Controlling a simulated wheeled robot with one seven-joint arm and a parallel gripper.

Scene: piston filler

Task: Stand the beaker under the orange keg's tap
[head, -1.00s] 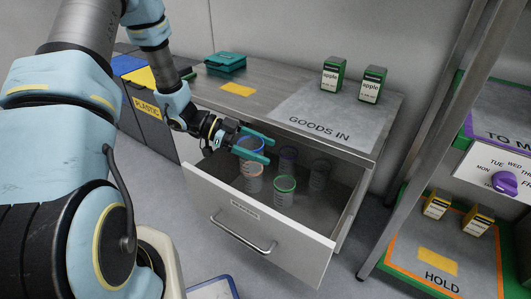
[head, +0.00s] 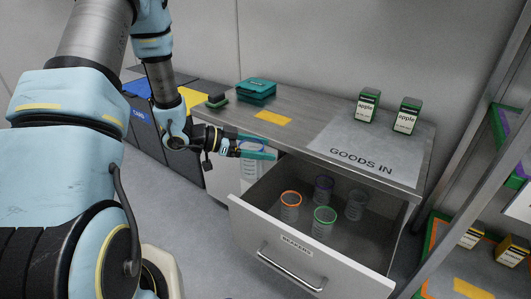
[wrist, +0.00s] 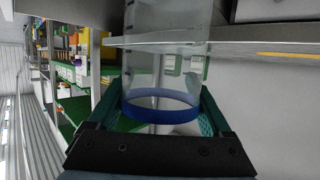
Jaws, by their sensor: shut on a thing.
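My gripper (head: 262,149) is shut on a clear beaker (head: 254,170) with a blue rim, at the left end of the open drawer. The blue-rimmed beaker fills the middle of the wrist view (wrist: 160,106), between the two teal fingers. Several other beakers stand in the drawer: an orange-rimmed beaker (head: 289,208), a green-rimmed beaker (head: 323,224), a purple-rimmed beaker (head: 323,190) and a grey-rimmed beaker (head: 356,205). No orange keg or tap can be made out in these views.
The open drawer (head: 310,262) juts out below the counter (head: 300,128). A shelf rack (head: 480,130) stands at the right. Grey floor (head: 200,250) is free left of the drawer.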

